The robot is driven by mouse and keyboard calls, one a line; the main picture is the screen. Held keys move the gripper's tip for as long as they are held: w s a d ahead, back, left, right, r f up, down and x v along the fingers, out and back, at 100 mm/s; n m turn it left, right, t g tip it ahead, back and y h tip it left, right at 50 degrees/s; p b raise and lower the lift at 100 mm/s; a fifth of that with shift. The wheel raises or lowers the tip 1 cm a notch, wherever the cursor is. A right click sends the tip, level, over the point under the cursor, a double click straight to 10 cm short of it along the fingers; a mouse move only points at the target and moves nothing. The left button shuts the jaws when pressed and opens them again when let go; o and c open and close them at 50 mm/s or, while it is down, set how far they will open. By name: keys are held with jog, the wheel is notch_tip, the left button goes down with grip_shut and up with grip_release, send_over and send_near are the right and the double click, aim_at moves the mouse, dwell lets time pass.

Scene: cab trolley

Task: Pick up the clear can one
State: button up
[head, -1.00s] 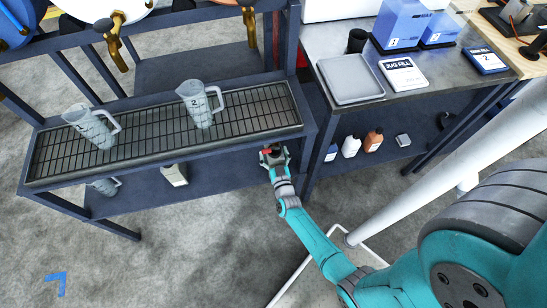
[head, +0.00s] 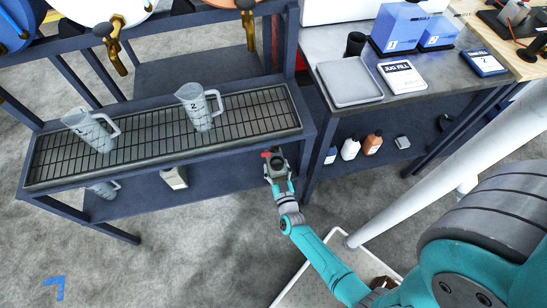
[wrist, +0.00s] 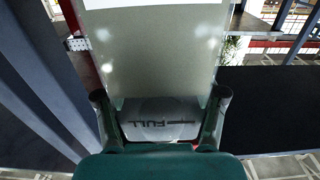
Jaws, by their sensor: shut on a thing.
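My gripper (head: 278,172) is shut on a pale, see-through can, seen from above in the head view just in front of the rack's right end. In the wrist view the can (wrist: 155,55) fills the upper middle, between the two fingers of my gripper (wrist: 160,108). A line with the word FULL shows low on it, and part of a white label shows at the top. No number can be read on it. In the head view the can is small and mostly covered by the gripper.
The dark rack's grated tray (head: 150,131) holds two measuring jugs (head: 90,130) (head: 200,106). On its lower shelf stand a cream container (head: 174,177) and a partly hidden jug (head: 104,189). Bottles (head: 350,148) stand under the right bench. Open floor lies in front.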

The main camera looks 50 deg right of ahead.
jog(key=v, duration=1.1)
jog(key=shift+a, duration=0.2)
jog(key=shift+s+a+r, duration=0.1)
jog(key=shift+s+a, duration=0.15)
jog(key=shift+s, duration=0.35)
jog(key=shift+r, duration=0.2)
